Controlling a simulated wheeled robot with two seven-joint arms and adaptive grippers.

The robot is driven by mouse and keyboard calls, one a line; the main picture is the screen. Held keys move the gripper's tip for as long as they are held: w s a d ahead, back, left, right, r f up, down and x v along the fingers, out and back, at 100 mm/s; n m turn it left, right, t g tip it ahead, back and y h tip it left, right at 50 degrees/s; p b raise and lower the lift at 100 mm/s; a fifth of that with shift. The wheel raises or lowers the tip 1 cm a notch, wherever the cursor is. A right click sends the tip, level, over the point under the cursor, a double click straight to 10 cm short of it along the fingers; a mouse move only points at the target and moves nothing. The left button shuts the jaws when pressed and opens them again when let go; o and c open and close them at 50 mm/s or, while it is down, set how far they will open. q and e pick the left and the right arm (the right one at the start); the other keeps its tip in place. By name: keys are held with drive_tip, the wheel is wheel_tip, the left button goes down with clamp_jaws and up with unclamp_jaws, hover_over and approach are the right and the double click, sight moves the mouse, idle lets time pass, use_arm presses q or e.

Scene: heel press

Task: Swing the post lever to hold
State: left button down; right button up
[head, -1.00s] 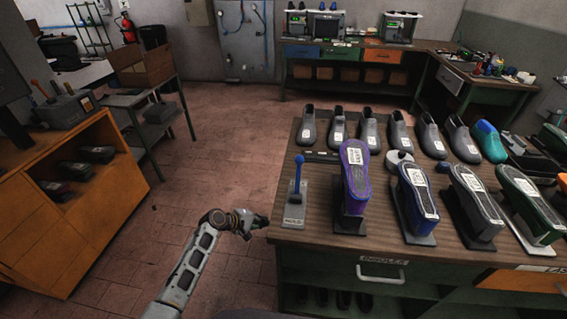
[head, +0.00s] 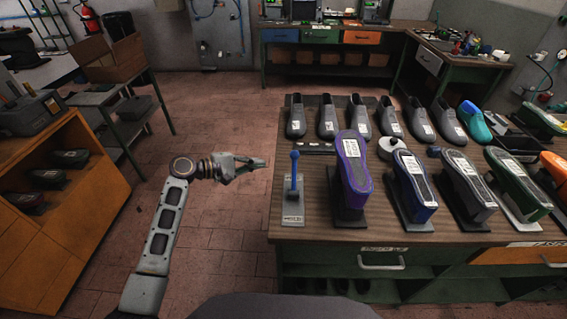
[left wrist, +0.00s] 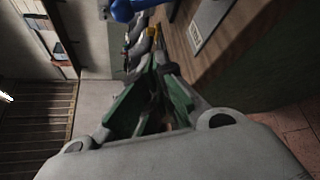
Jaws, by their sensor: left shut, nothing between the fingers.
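The post lever (head: 294,172) is a blue rod with a knob, standing roughly upright on a grey base plate (head: 292,212) at the left end of the wooden bench. A label is on the plate's front end. In the left wrist view the blue knob (left wrist: 122,9) shows at the top edge, with the plate (left wrist: 208,20) to its right. My left gripper (head: 263,162) is shut and empty, left of the lever, apart from it, at about knob height in the picture. Its fingers also show in the left wrist view (left wrist: 158,62). My right gripper is out of view.
Shoes on stands, the nearest a purple one (head: 352,170), are to the right of the lever. Grey shoe forms (head: 327,118) line the back of the bench. An orange cabinet (head: 75,225) stands at left.

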sight(294, 172)
use_arm(q)
drive_tip(key=p+x, duration=0.1)
drive_tip(key=x, duration=0.6)
drive_tip(key=shift+w+d+f, duration=0.1)
drive_tip(key=shift+w+d, duration=0.1)
drive_tip(key=shift+d, duration=0.15)
drive_tip(key=shift+x, duration=1.15)
drive_tip(key=shift+s+d+r+p, duration=0.1)
drive_tip(key=shift+s+r+p, duration=0.25)
drive_tip(key=shift+s, duration=0.2)
drive_tip(key=shift+s+d+r+p, duration=0.1)
drive_tip(key=shift+s+r+p, duration=0.2)
drive_tip(key=shift+s, duration=0.3)
drive_tip(key=shift+s+r, duration=0.25)
drive_tip(key=shift+s, duration=0.1)
drive_tip(key=shift+s+d, duration=0.1)
drive_tip(key=shift+s, duration=0.15)
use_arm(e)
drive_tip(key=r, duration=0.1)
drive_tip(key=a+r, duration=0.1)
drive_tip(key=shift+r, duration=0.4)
use_arm(q)
drive_tip(key=shift+s+r, duration=0.15)
drive_tip(key=shift+r, duration=0.05)
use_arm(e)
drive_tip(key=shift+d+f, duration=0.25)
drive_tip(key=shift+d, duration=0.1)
